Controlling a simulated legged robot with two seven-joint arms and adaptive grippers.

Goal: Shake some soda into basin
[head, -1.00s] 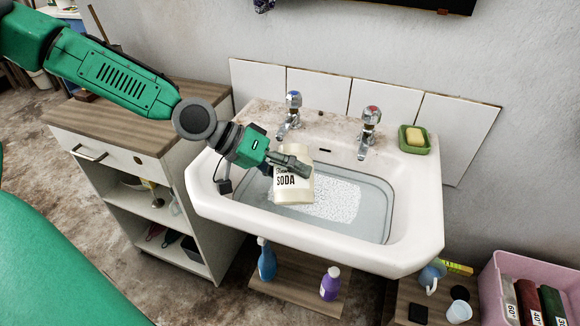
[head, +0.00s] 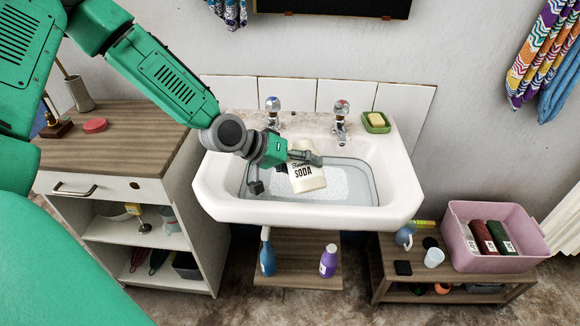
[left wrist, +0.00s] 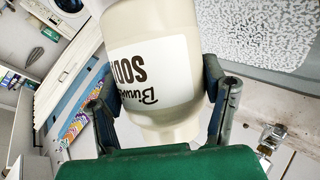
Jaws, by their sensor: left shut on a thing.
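My left gripper (head: 303,157) is shut on a cream container labelled SODA (head: 308,180). The basin holds clear water, with a speckled white patch (head: 338,182) to the right of the container. The patch also shows in the left wrist view (left wrist: 268,25). My right gripper is out of view.
Two taps (head: 340,122) and a green soap dish (head: 376,122) stand on the basin's back ledge. A wooden-topped cabinet (head: 130,130) is at left. Blue and purple bottles (head: 328,262) stand below. A pink bin (head: 462,243) is at lower right.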

